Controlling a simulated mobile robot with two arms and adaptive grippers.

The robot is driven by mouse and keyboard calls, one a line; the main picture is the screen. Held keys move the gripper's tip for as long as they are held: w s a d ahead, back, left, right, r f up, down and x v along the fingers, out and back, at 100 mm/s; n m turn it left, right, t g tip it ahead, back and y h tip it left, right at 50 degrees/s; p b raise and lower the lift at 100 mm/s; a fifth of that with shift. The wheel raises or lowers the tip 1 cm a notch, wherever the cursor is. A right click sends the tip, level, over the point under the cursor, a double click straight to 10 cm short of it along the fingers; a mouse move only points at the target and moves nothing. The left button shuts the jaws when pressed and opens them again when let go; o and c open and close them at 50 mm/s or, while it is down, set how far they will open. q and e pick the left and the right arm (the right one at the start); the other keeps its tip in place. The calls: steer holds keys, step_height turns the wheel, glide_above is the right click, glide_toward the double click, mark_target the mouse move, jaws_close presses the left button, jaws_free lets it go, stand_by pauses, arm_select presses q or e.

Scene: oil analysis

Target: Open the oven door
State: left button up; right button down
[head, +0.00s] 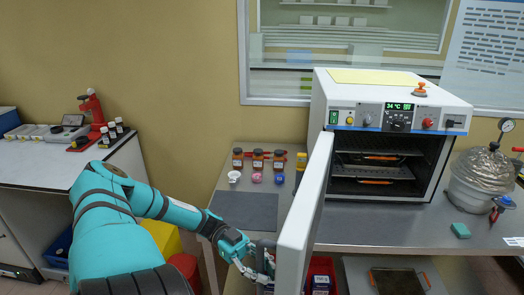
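The white oven (388,135) stands on the grey bench at right. Its door (303,220) is swung wide open towards me and shows nearly edge-on, so the dark chamber with racks (375,172) is exposed. My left gripper (262,270) is at the outer face of the door, low down, beside a grey handle-like part (265,252). Its fingers are close to or touching that part. The door's edge hides some of the fingertips, so I cannot tell whether they grip. My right gripper is not in view.
Brown bottles (258,160) and small coloured caps stand on the bench left of the door, behind a dark mat (246,210). A metal vessel with a gauge (482,175) stands right of the oven. A red bin (321,275) is below the bench.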

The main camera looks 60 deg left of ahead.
arm_select(q)
steer(key=o, duration=0.4)
steer(key=shift+f, duration=0.1)
steer(key=shift+o, duration=0.3)
steer(key=shift+s+a, duration=0.1)
steer(key=shift+a, duration=0.05)
steer(key=s+a, duration=0.2)
steer(key=a, duration=0.9)
steer(key=shift+a, duration=0.3)
